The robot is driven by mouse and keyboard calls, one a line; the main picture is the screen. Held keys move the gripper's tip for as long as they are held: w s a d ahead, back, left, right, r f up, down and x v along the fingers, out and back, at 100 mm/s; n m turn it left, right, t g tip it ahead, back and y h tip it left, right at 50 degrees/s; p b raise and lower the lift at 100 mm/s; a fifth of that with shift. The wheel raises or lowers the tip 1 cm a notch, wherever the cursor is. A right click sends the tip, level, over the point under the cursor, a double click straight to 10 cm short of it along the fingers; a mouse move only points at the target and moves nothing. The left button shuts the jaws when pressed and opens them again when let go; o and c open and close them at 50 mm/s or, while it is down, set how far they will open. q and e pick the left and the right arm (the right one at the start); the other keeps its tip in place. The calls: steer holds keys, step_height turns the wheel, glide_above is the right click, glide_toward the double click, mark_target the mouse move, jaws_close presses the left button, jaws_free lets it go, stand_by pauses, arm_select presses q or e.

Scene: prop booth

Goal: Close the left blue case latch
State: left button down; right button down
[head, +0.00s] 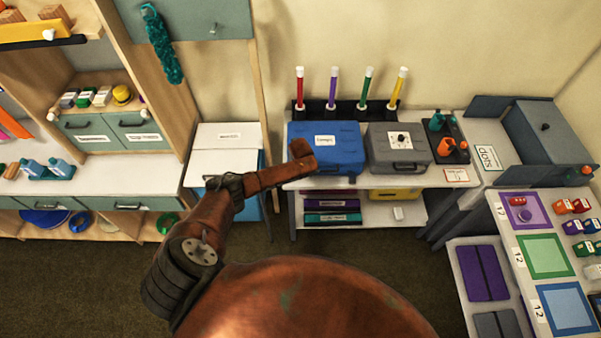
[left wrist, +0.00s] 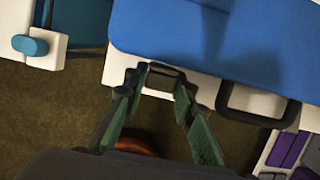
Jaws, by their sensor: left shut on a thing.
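The blue case (head: 326,145) sits on the white shelf top, with a white label on its lid. It also fills the top of the left wrist view (left wrist: 240,35), with a black carry handle (left wrist: 258,120) at its front. My left gripper (head: 301,156) is at the case's front left corner. In the left wrist view its fingertips (left wrist: 162,83) are shut on a small dark part at the case's front edge, which looks like the left latch (left wrist: 165,71). Whether that latch is fastened cannot be told. My right gripper is not in view.
A grey case (head: 398,148) stands close to the right of the blue case. Colored tubes (head: 333,88) stand in a rack behind. A white-topped cabinet (head: 226,135) is on the left, and a blue knob (left wrist: 30,46) shows there. Carpet lies in front.

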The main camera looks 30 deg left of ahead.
arm_select(q)
steer(key=shift+w+r, duration=0.1)
steer(key=shift+w, duration=0.05)
stand_by(0.4)
steer(key=c, duration=1.6)
jaws_free()
steer(key=v, duration=1.2)
steer(key=shift+w+a, duration=0.15)
steer(key=shift+w, duration=0.05)
